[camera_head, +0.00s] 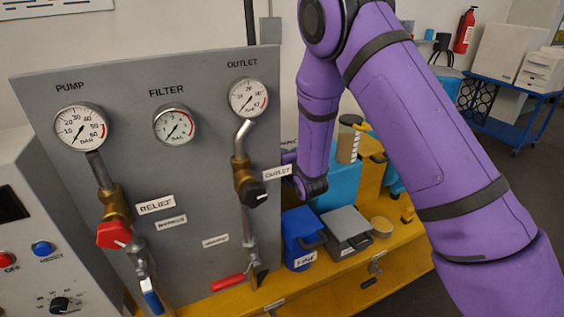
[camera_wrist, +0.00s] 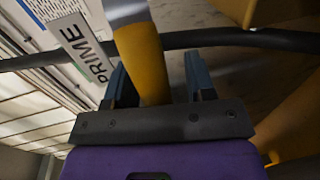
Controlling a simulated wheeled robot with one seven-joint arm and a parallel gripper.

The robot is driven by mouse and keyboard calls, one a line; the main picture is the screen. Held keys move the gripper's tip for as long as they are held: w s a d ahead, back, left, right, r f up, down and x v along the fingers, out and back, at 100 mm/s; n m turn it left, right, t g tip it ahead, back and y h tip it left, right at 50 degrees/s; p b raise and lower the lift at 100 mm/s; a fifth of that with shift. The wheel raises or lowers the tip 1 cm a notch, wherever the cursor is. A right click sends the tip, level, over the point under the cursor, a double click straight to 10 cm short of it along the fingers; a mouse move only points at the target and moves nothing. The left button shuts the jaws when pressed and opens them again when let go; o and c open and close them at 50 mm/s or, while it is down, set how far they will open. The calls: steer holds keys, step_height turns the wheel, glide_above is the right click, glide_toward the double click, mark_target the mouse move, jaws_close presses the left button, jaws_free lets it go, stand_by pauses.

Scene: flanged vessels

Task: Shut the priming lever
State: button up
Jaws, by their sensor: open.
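A yellow bar (camera_wrist: 142,55), which looks like the priming lever, shows in the wrist view beside a PRIME label (camera_wrist: 86,47). My gripper (camera_wrist: 157,64) is open, with its two dark fingers on either side of the bar. The bar lies nearer the left finger; whether it touches either finger I cannot tell. The bar's upper end meets a grey part (camera_wrist: 126,10) at the top edge. In the head view my purple arm bends down behind the right edge of the panel, and the gripper is hidden. I cannot make out the lever there.
A grey panel (camera_head: 200,200) with several gauges and valves stands at the left of the head view. A blue box (camera_head: 303,240) and a grey box (camera_head: 346,232) sit on the yellow base (camera_head: 335,291). A dark hose (camera_wrist: 245,38) crosses behind the bar in the wrist view.

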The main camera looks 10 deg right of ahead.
steer(key=v, duration=1)
steer(key=shift+s, duration=0.35)
steer(key=shift+d+r, duration=0.15)
steer(key=s+d+r+m+g+h, duration=0.1)
steer(key=s+d+r+m+g, duration=0.1)
steer(key=d+r+m, duration=0.3)
steer(key=s+d+r+m+g+h, duration=0.1)
steer(key=s+r+m, duration=0.2)
steer(key=r, duration=0.4)
steer(key=s+d+r+m+g+h, duration=0.1)
steer(key=s+d+r+m+g, duration=0.1)
steer(key=d+r+m, duration=0.3)
steer(key=s+d+r+m+g, duration=0.1)
steer(key=s+r+m, duration=0.1)
steer(key=s, duration=0.6)
steer(key=s+d+r+m+g, duration=0.1)
steer(key=s+r+m+g, duration=0.1)
steer(key=s, duration=0.6)
steer(key=s+d+r+m+g+h, duration=0.1)
steer(key=s+r+m, duration=0.3)
steer(key=s+r, duration=0.2)
steer(key=s, duration=0.2)
steer(key=shift+s+g, duration=0.3)
steer(key=shift+g, duration=0.1)
